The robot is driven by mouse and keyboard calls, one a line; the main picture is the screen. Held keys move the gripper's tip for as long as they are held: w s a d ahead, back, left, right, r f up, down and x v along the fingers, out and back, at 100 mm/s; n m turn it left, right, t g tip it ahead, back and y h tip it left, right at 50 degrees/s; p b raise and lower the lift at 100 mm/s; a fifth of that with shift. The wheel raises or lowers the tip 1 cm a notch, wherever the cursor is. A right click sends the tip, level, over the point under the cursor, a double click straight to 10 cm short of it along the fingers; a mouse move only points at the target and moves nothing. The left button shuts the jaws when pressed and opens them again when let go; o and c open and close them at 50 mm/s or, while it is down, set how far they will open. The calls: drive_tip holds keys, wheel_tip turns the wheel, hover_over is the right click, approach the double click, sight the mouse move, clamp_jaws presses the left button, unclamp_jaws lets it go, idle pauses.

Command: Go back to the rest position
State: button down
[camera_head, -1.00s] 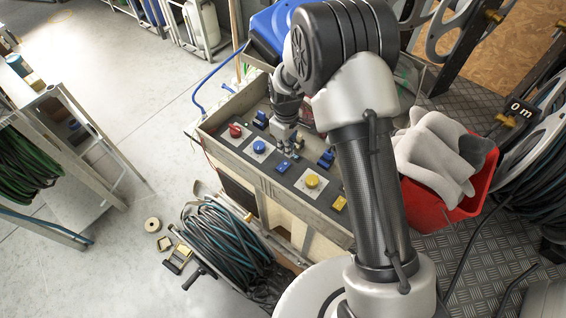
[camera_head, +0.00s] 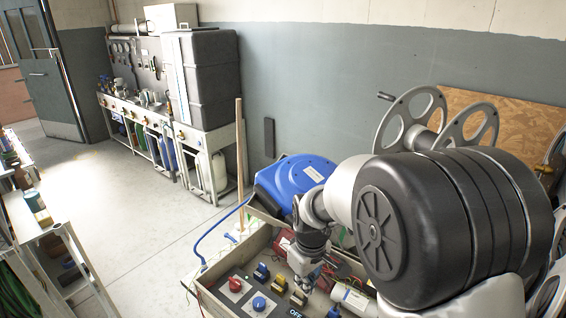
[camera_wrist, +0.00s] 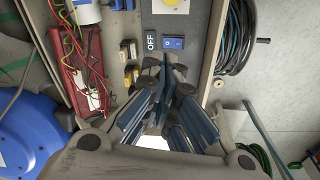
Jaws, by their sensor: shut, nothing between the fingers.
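My gripper (camera_head: 306,284) hangs over the control panel in the wooden box in the head view, shut and empty. In the wrist view its fingertips (camera_wrist: 167,68) are together near a blue rocker switch (camera_wrist: 173,43), beside an OFF label. I cannot tell the exact gap to the panel. In the head view the panel carries a red knob (camera_head: 235,284), a blue knob (camera_head: 258,303) and several small switches. My arm covers the right part of the panel.
A blue hose reel (camera_head: 292,182) stands behind the box. Grey reel frames (camera_head: 413,112) are at the back right. A metal shelf (camera_head: 47,232) is at left, with clear floor between it and the box. A coiled hose (camera_wrist: 237,35) lies beside the box.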

drive_tip(key=s+d+r+m+t, duration=0.25)
drive_tip(key=s+d+r, duration=0.25)
drive_tip(key=s+r, duration=0.65)
drive_tip(key=s+d+r+m, duration=0.2)
drive_tip(key=s, duration=0.4)
drive_tip(key=s+d+r+m, duration=0.1)
drive_tip(key=s+r+m, duration=0.1)
drive_tip(key=s, duration=0.5)
drive_tip(key=shift+s+d+r+m+t, duration=0.2)
drive_tip(key=shift+d+m+t, duration=0.15)
drive_tip(key=shift+m+t, duration=0.15)
